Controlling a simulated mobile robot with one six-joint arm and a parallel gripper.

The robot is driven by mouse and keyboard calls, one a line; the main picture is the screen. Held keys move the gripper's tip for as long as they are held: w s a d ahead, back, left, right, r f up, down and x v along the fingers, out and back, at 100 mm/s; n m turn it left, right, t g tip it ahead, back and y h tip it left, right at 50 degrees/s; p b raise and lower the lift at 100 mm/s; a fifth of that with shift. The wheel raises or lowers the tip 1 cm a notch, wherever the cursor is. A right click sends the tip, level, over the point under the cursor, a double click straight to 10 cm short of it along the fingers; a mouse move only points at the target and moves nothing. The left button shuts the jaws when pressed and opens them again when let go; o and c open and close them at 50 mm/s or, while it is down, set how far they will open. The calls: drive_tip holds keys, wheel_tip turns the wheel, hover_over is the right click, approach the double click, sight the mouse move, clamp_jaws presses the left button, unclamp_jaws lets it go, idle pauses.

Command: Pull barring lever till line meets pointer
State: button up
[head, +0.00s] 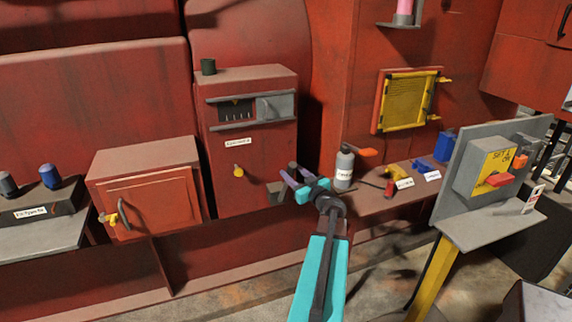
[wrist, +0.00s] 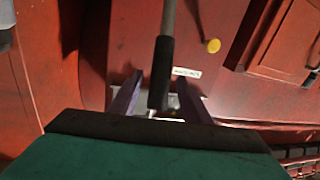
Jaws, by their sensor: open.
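The barring lever shows in the wrist view as a grey rod with a black grip (wrist: 161,72). My gripper (wrist: 158,94) is open, with its purple fingers on either side of the grip's end; I cannot tell whether either touches it. In the head view my gripper (head: 298,178) is beside the lower right of a red cabinet (head: 257,180), and the lever is mostly hidden there. A dark window with pale marks (head: 237,111) is in the cabinet's upper front. I cannot make out the line or the pointer in it.
A yellow knob (head: 238,172) sits on the cabinet front. To the right, a shelf (head: 374,203) holds a grey bottle (head: 344,168) and small tools. A grey panel stand (head: 490,232) is farther right. A lower red box (head: 150,190) is at left.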

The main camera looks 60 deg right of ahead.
drive_tip(key=shift+p+x, duration=1.1)
drive_tip(key=shift+x, duration=1.75)
clamp_jaws()
